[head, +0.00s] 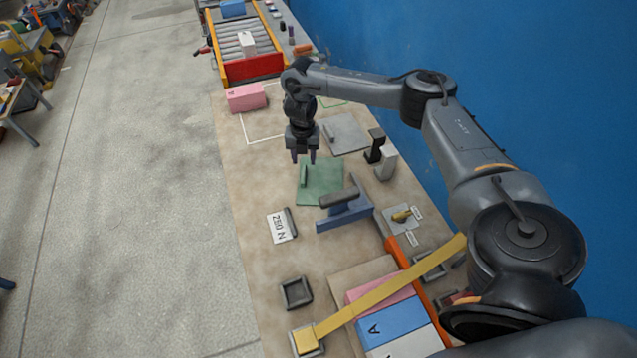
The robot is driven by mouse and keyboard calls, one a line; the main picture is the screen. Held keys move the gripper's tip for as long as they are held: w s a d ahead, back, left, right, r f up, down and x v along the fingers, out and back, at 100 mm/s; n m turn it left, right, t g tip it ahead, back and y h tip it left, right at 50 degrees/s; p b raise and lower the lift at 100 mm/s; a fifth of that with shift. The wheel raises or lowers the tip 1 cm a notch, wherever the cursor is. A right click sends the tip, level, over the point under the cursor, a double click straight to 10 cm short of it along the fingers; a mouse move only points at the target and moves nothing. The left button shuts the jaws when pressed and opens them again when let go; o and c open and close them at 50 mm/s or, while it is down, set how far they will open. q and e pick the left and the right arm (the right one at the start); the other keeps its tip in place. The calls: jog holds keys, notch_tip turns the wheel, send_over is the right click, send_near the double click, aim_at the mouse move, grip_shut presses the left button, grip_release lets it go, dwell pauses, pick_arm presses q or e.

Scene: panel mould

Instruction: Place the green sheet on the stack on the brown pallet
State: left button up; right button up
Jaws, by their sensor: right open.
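The green sheet (324,182) lies flat on the bench in the middle of the head view, with a raised green strip along its left side. My right gripper (304,158) points down with its fingers apart and empty, over or just behind the sheet's far left corner. I cannot tell its exact height. The stack (392,322) at the bottom shows pink, blue and white pieces, the blue one marked A. A brownish board (345,282), which looks like the pallet, shows beside it; the rest is hidden or cut off. My left gripper is not in view.
A blue fixture with a dark handle (345,210) stands close to the sheet's near edge. A grey plate (345,133) lies behind it. A yellow strap (390,289) crosses the stack. A 250 N card (279,227) and a pink block (246,98) lie on the left.

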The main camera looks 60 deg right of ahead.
aim_at(303, 174)
jog(key=shift+w+a+f+b, duration=0.1)
jog(key=shift+f+b, duration=0.15)
jog(key=shift+f, duration=1.55)
jog(key=shift+w+f+b, duration=0.1)
jog(key=shift+f+b, duration=0.15)
jog(key=shift+f, duration=1.55)
jog(key=shift+c, duration=0.3)
grip_shut()
